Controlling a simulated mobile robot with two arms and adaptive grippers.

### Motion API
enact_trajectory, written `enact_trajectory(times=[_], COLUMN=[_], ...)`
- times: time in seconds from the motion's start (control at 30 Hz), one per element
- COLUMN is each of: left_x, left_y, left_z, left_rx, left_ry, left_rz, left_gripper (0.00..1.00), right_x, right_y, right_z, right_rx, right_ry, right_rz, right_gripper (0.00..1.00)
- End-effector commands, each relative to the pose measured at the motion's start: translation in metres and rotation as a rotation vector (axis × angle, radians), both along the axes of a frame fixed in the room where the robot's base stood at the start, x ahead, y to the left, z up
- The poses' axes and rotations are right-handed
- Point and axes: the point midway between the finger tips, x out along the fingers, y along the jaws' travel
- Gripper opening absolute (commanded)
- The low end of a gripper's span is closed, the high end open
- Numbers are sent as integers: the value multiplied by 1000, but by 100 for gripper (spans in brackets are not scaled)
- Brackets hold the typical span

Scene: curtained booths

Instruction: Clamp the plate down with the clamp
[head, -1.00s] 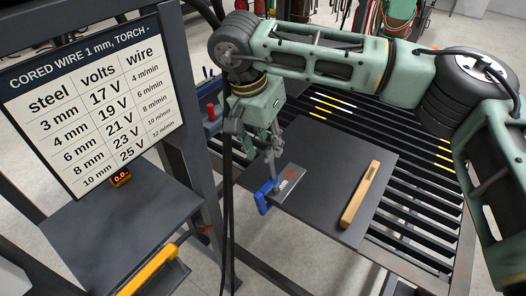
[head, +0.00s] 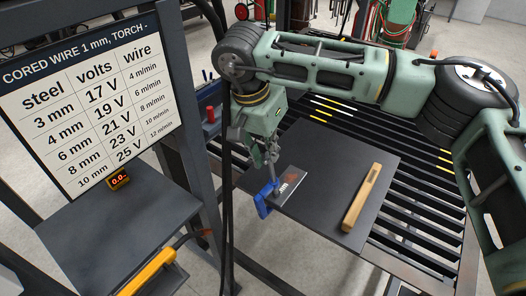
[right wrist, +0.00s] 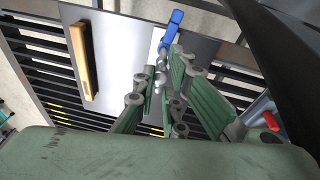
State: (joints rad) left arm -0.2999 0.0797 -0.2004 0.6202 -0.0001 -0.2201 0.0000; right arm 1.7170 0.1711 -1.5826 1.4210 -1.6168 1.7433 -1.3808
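The dark flat plate (head: 318,208) lies on a slatted table. A blue clamp (head: 264,202) sits at its near left edge, and it also shows at the top of the right wrist view (right wrist: 172,27). A small grey marked piece (head: 291,184) lies beside the clamp, on the plate's near left part. My right gripper (head: 271,178) points down with its fingertips close above the clamp. In the right wrist view its fingers (right wrist: 163,78) are near each other below the clamp; whether they grip its bar cannot be told. My left gripper is out of view.
A wooden bar (head: 361,197) lies on the right part of the plate. The slatted table (head: 415,231) extends right. A settings board (head: 88,95), a grey box top (head: 120,222) and a dark post (head: 190,150) stand left. A dark cable hangs beside my right gripper.

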Motion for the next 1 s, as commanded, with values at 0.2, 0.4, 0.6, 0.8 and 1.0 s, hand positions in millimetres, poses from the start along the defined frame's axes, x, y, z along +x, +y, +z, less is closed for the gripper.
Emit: enact_trajectory(times=[0.2,0.4,0.6,0.8,1.0], left_x=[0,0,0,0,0], left_y=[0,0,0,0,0], left_z=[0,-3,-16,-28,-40], left_rx=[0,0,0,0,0], left_ry=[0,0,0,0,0], left_rz=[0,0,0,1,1], left_gripper=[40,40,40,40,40], right_x=[0,0,1,0,1], right_y=[0,0,-1,-1,-2], right_z=[0,-1,-2,-2,-2], right_rx=[0,2,22,45,67], right_ry=[0,-4,-36,-69,-104], right_rz=[0,-18,-169,-342,-518], right_gripper=[0,0,0,0,0])
